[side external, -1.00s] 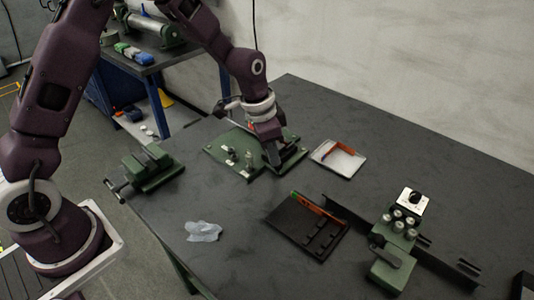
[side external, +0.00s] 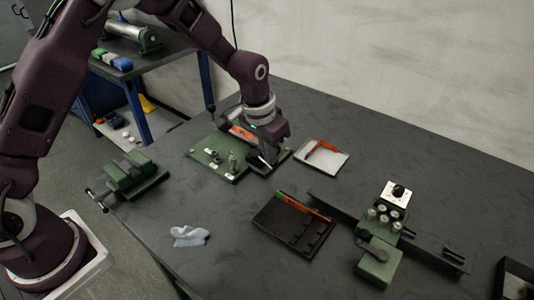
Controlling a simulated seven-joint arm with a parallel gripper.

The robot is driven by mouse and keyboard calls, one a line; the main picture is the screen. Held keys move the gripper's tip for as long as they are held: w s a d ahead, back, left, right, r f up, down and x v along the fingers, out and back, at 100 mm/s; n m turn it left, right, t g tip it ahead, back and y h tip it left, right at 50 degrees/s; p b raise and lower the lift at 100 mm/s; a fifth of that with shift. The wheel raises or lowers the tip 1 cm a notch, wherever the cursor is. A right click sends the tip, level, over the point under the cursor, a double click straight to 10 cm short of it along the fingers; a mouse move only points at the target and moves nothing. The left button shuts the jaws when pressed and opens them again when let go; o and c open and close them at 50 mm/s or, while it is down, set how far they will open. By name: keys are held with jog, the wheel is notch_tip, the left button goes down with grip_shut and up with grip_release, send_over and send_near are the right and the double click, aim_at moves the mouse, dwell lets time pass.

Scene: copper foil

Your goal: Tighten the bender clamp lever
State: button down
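The bender is a green base plate (side external: 204,166) with several small metal posts on it, towards the back of the dark workbench. An orange copper-coloured strip (side external: 243,133) shows at its back edge, partly behind my wrist. My gripper (side external: 264,160) points down over the right part of the bender, low and close to the plate. The clamp lever cannot be made out clearly; my gripper covers that area. I cannot tell whether the fingers touch anything or how far apart they are.
A white tray (side external: 336,165) with an orange piece stands right of the bender. A black tray (side external: 272,232), a green fixture with knobs (side external: 376,262) and a crumpled pale cloth (side external: 188,236) lie nearer. A green vise (side external: 135,175) sits at the left edge. The bench between them is clear.

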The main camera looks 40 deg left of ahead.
jog(key=shift+w+d, duration=0.15)
jog(key=shift+w, duration=0.2)
dwell(0.9)
jog(key=s+a+r, duration=0.1)
jog(key=s+r, duration=0.4)
jog(key=r, duration=0.6)
jog(key=shift+s+r, duration=0.15)
jog(key=shift+s, duration=0.15)
jog(key=s+a+r+t, duration=0.1)
jog(key=s+a+r, duration=0.3)
jog(key=s+r, duration=0.55)
jog(key=s+a+n+t, duration=0.1)
jog(key=s+a+t, duration=0.1)
jog(key=s, duration=1.4)
jog(key=shift+s+a+f+n, duration=0.3)
jog(key=shift+a+f, duration=0.1)
